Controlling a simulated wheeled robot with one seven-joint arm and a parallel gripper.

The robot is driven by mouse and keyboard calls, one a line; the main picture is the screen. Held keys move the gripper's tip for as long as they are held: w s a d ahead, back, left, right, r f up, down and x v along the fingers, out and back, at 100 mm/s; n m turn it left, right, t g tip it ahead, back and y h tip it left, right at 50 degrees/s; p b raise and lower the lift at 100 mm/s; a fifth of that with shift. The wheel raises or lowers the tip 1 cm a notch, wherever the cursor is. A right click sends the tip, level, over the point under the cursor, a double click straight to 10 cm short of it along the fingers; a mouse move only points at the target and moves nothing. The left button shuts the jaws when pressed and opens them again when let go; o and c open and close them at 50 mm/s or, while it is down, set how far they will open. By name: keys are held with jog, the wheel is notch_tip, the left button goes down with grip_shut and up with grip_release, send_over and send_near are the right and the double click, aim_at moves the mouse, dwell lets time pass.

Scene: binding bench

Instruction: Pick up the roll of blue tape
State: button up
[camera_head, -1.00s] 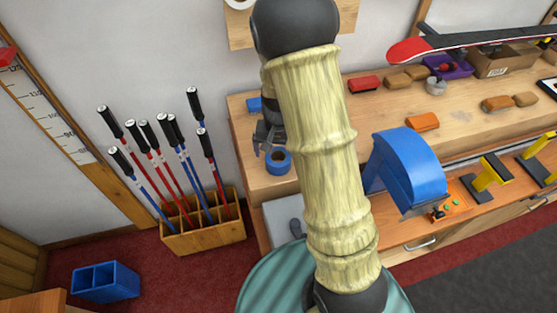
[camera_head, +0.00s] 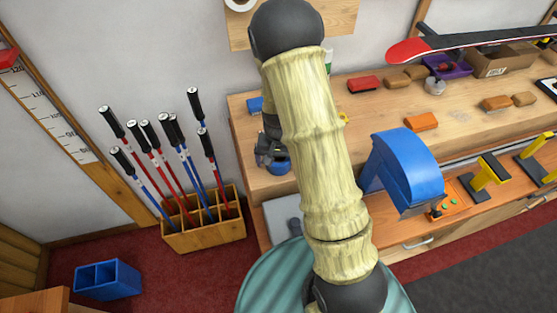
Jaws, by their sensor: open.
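The roll of blue tape (camera_head: 279,166) lies on the wooden bench near its left end, and it is partly covered by my gripper. My gripper (camera_head: 268,158) is dark grey and open, and its fingers reach down over the left and far part of the roll. Whether the fingers touch the roll cannot be told from this view. My arm in its pale yellow sleeve crosses the middle of the view and hides part of the bench to the right of the roll.
A small blue block (camera_head: 254,105) lies behind the gripper. A blue machine (camera_head: 409,172) stands right of my arm. Red and orange blocks (camera_head: 421,121) lie on the bench (camera_head: 385,110). A wooden box of ski poles (camera_head: 205,236) stands on the floor at left.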

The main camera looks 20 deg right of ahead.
jog(key=c, duration=1)
jog(key=shift+w, duration=0.1)
jog(key=shift+a+r, duration=0.1)
jog(key=shift+r, duration=0.25)
notch_tip(320, 180, up, 9)
jog(key=shift+r+b, duration=0.2)
jog(key=shift+b, duration=0.4)
